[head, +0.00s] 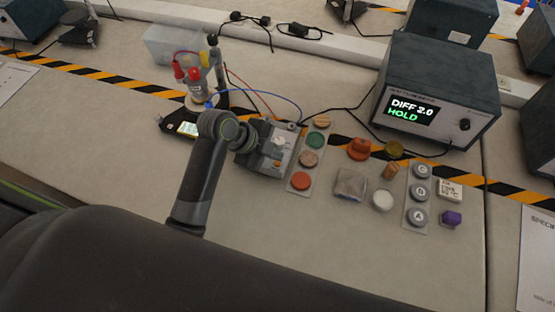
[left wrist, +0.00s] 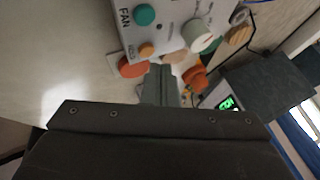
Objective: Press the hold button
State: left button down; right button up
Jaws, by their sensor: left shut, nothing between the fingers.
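A light grey control box (head: 283,141) stands near the middle of the bench in the head view. In the left wrist view the box (left wrist: 170,32) shows a teal button (left wrist: 145,14) by the word FAN, a small orange button (left wrist: 146,49) with a small label that seems to read HOLD, and a pale dial (left wrist: 200,36). My left gripper (head: 272,162) is over the box in the head view, hiding part of it. In the left wrist view its fingers (left wrist: 161,72) are shut and empty, just short of the orange button. Contact cannot be told. My right gripper is not in view.
A strip of round buttons (head: 300,181) lies right of the box. An instrument (head: 437,90) behind shows DIFF 2.0 and HOLD. A grey block (head: 350,184), a white disc (head: 382,200) and a lettered button strip (head: 418,199) lie further right. The front bench is clear.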

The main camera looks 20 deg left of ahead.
aim_at(274, 163)
pick_arm(q)
notch_tip(274, 163, up, 5)
jog(key=p, duration=0.5)
jog(key=shift+r, duration=0.1)
dwell(0.3)
dwell(0.5)
